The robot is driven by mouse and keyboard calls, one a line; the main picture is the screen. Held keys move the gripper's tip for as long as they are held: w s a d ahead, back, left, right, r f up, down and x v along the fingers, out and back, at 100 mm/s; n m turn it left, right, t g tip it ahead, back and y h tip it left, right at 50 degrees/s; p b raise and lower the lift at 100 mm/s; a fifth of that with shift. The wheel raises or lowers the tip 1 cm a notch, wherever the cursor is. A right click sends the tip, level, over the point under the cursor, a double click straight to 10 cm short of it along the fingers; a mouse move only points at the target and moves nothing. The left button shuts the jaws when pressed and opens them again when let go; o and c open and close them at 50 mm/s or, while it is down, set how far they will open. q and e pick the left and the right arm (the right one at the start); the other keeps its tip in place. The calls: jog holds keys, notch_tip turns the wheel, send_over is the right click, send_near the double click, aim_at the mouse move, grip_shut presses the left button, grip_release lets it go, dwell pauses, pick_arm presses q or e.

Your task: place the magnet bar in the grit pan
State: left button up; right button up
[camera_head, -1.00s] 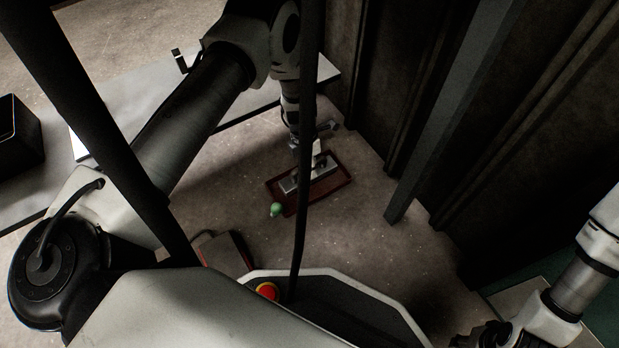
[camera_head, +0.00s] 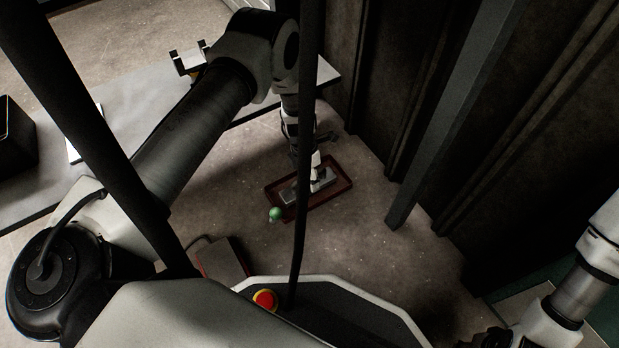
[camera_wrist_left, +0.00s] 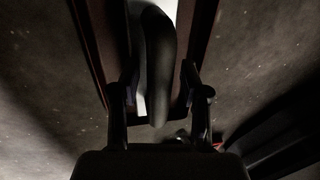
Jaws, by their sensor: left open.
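The grit pan (camera_head: 331,199) is a shallow red-brown tray on the floor; its dark red wall also shows in the left wrist view (camera_wrist_left: 92,50). The magnet bar (camera_head: 290,195) is a pale silver bar inside the pan's outline, seemingly lying in it. In the left wrist view its dark curved handle (camera_wrist_left: 157,50) runs between the fingers. My left gripper (camera_head: 315,180) is over the pan at the bar, open around the handle, with gaps at both sides. My right gripper (camera_head: 490,340) is partly cut off at the bottom right; its fingers are unclear.
A green ball (camera_head: 275,214) is at the pan's near left corner. A grey table (camera_head: 235,118) stands at the left with a small block (camera_head: 188,61). A dark post (camera_head: 440,135) and panels stand right of the pan.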

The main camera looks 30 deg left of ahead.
pick_arm(q)
notch_tip(320, 180, up, 12)
jog(key=w+a+p, duration=0.1)
jog(key=a+p, duration=0.1)
jog(key=p, duration=0.5)
jog(key=shift+p, duration=0.4)
jog(key=shift+w, duration=0.1)
